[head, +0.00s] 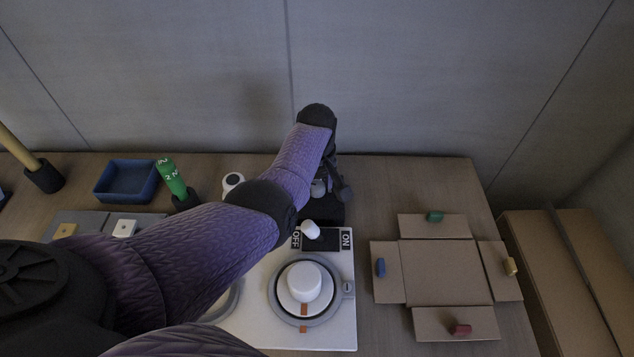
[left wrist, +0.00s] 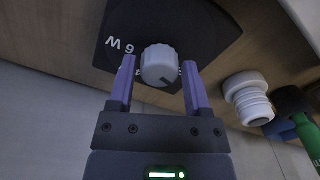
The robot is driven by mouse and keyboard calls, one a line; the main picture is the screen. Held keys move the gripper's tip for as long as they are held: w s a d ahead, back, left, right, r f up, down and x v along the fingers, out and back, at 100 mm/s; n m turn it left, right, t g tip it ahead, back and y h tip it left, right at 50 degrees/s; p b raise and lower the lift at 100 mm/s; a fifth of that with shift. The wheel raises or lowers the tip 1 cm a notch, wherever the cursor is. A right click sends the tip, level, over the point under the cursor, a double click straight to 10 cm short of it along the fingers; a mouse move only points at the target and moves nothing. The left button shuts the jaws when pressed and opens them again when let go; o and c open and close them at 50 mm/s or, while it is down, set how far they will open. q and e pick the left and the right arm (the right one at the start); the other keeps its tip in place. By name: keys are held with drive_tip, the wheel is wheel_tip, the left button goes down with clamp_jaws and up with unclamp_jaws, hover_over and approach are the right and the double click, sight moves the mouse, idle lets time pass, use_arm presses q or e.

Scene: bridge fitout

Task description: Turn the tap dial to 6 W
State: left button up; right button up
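The tap dial (left wrist: 159,66) is a pale grey knob on a black plate (left wrist: 205,30) in the left wrist view. The label "6 W" is on the plate, up and left of the knob. Another label behind the knob is mostly hidden. A short dark line shows on the knob's lower right. My left gripper (left wrist: 158,72) is open, with one finger on each side of the knob and a visible gap at both sides. In the head view my left arm and hand largely cover the dial. My right gripper is not in view.
A white panel (head: 259,330) with a large round knob (head: 305,282) and an ON/OFF switch (head: 310,230) stands in front. An open cardboard box (head: 445,270) is to the right.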

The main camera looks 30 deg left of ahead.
use_arm(q)
clamp_jaws()
